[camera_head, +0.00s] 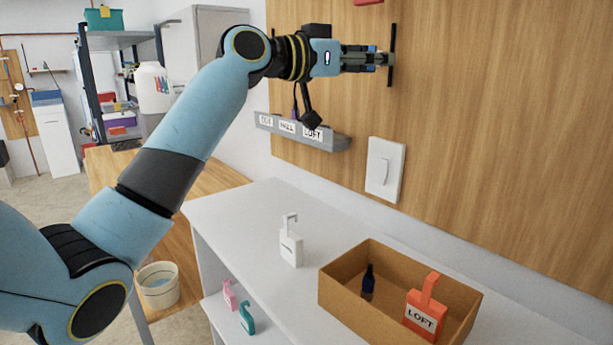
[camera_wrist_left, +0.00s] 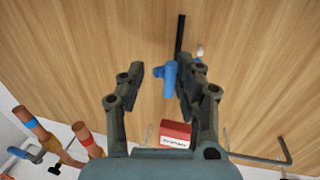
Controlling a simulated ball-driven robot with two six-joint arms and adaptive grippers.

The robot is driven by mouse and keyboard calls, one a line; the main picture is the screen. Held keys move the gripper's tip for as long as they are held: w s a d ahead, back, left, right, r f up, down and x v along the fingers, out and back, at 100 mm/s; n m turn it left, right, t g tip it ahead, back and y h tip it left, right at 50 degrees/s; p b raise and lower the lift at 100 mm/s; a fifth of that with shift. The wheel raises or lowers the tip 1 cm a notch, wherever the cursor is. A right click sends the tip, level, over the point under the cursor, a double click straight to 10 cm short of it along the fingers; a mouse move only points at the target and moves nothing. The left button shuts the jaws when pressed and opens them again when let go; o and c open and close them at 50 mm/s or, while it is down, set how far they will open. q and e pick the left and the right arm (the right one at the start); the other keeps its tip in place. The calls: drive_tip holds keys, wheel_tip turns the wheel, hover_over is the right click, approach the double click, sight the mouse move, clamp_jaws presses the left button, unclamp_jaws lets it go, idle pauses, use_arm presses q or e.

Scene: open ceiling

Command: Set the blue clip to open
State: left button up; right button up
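In the left wrist view a small blue piece (camera_wrist_left: 169,80), which looks like the blue clip, sits in front of the wood panel. It is between the two fingers of my left gripper (camera_wrist_left: 160,82), closer to the right finger, and a gap shows on its left. The fingers are apart. In the head view my left gripper (camera_head: 378,60) is raised at the wood panel, its tips by a black upright bar (camera_head: 392,54). There the clip is mostly hidden by the fingers; whether it is set open or closed I cannot tell. My right gripper is not in view.
In the head view a grey labelled rail (camera_head: 300,132) and white switch (camera_head: 385,170) are lower on the wall. A cardboard box (camera_head: 345,303) stands on the white table.

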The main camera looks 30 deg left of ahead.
use_arm(q)
drive_tip(key=d+n+t+y+p, duration=0.1)
drive_tip(key=y+p, duration=0.1)
drive_tip(key=n+y+p, duration=0.2)
drive_tip(key=p, duration=0.1)
drive_tip(key=w+d+n+t+y+p, duration=0.1)
drive_tip(key=y+p, duration=0.1)
drive_tip(key=shift+d+r+n+t, duration=0.1)
drive_tip(key=shift+d+n+t, duration=0.2)
drive_tip(key=shift+d, duration=0.05)
drive_tip(key=s+a+b, duration=0.2)
drive_tip(key=s, duration=0.9)
drive_tip(key=s+a+f+g+y, duration=0.1)
drive_tip(key=s+f+g, duration=0.2)
drive_tip(key=f, duration=0.9)
drive_tip(key=s+a+f+g+y+b, duration=0.1)
drive_tip(key=s+f+g, duration=0.3)
drive_tip(key=f, duration=0.8)
drive_tip(key=shift+s+f, duration=0.35)
drive_tip(key=shift+s, duration=0.2)
